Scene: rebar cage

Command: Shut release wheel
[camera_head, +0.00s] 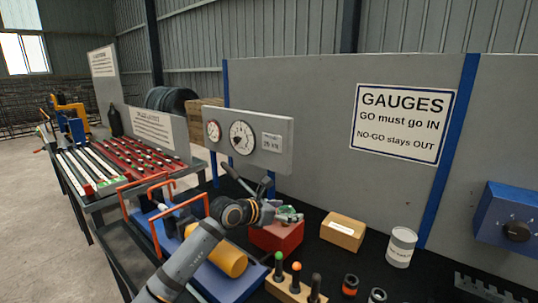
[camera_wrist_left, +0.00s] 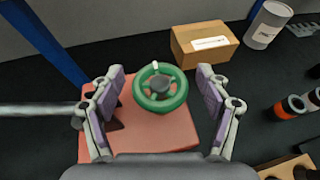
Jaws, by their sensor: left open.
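The release wheel (camera_wrist_left: 160,87) is a small green handwheel with a grey hub and a pale mark on its rim. It sits on top of a red block (camera_wrist_left: 180,133). My left gripper (camera_wrist_left: 160,98) is open, with one finger on each side of the wheel and clear gaps to it. In the head view the left gripper (camera_head: 288,215) is over the red block (camera_head: 279,237), and it mostly hides the wheel. My right gripper is in neither view.
A cardboard box (camera_head: 342,231) and a white can (camera_head: 401,247) stand right of the red block. A wooden rack (camera_head: 291,291) with several knobbed handles is in front. A gauge panel (camera_head: 247,139) stands behind. A blue unit with an orange cylinder (camera_head: 230,262) is to the left.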

